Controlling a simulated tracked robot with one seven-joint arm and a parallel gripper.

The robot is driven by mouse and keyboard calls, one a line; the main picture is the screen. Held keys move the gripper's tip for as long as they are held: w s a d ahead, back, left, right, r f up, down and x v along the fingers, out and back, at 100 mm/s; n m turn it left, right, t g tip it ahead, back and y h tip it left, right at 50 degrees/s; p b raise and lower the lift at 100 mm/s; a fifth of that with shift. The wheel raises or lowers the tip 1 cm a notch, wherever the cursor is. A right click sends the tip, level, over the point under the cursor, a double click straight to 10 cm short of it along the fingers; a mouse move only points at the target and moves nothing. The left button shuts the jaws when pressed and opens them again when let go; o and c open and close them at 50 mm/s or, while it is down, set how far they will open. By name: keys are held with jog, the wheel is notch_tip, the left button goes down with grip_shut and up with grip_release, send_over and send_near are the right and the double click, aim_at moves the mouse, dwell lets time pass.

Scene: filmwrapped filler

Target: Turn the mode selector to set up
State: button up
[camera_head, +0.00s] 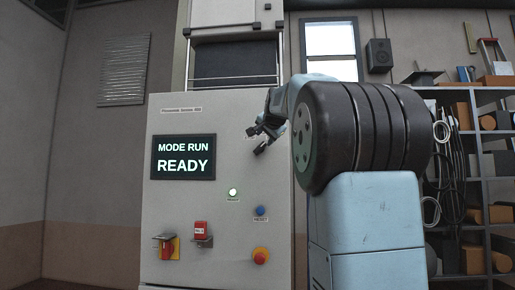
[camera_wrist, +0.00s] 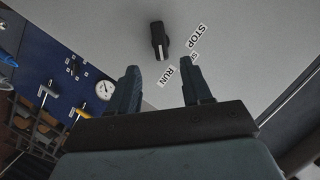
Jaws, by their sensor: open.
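The mode selector (camera_wrist: 158,38) is a black knob on the pale cabinet face in the wrist view. Its white mark points toward the RUN label (camera_wrist: 167,77). A STOP label (camera_wrist: 198,35) and a partly hidden label starting with S sit beside it. My gripper (camera_wrist: 163,82) is open and empty, its fingertips below the knob in the picture and apart from it. In the head view my gripper (camera_head: 257,141) is at the cabinet's upper right, and I cannot make out the knob there. The display (camera_head: 183,158) reads MODE RUN READY.
Cluttered shelves (camera_head: 484,150) stand at the right.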

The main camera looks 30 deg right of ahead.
aim_at(261, 146)
jog(key=x, duration=1)
